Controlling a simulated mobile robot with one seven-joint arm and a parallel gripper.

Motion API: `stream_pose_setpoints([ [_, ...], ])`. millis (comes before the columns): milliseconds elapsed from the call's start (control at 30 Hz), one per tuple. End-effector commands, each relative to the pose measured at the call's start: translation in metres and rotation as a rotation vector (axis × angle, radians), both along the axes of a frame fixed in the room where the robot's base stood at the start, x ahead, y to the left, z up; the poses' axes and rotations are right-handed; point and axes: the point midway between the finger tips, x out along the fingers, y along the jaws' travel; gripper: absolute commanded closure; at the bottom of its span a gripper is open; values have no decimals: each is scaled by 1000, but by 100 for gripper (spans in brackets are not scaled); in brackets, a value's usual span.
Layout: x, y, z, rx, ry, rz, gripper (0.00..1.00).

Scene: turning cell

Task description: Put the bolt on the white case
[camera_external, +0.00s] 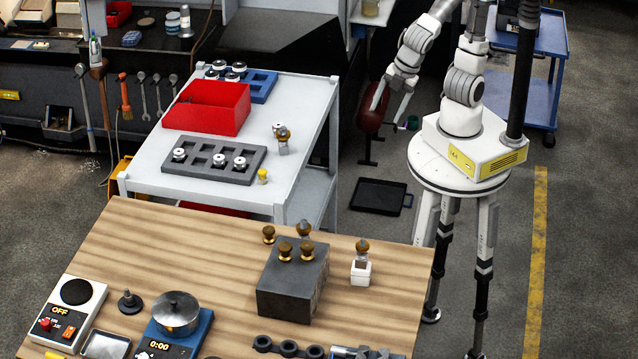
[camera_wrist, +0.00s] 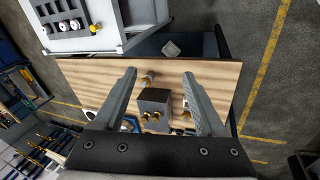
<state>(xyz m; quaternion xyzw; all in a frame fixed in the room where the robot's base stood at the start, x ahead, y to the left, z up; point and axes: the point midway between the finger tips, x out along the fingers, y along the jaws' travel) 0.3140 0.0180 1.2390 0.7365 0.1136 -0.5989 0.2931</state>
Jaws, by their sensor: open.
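My gripper (camera_external: 386,113) is open and empty, raised at the upper right beyond the white table, well away from the wooden table. In the wrist view its two fingers (camera_wrist: 158,73) are wide apart with nothing between the tips but background. A small white case (camera_external: 361,276) stands on the wooden table, right of a dark grey block (camera_external: 290,288). A brass-headed piece with a grey body (camera_external: 362,248) stands upright on or in the case. Similar brass-headed pieces (camera_external: 285,251) are on and behind the block. I cannot tell which piece is the bolt.
The white table (camera_external: 150,160) carries a red bin (camera_external: 208,107), a grey slotted tray (camera_external: 214,164), a small yellow piece (camera_external: 262,175) and another brass-headed piece (camera_external: 283,139).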

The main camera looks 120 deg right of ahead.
Motion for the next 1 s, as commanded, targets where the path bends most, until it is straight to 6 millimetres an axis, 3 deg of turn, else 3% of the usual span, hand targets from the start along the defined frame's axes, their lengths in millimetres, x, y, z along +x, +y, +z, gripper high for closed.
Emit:
stream_pose_setpoints([
  [200, -43, -17, 23, 235, -158, -306, 27],
  [400, -63, -19, 32, 362, -254, -467, 27],
  [1000, -67, -19, 34, 395, -277, -508, 27],
])
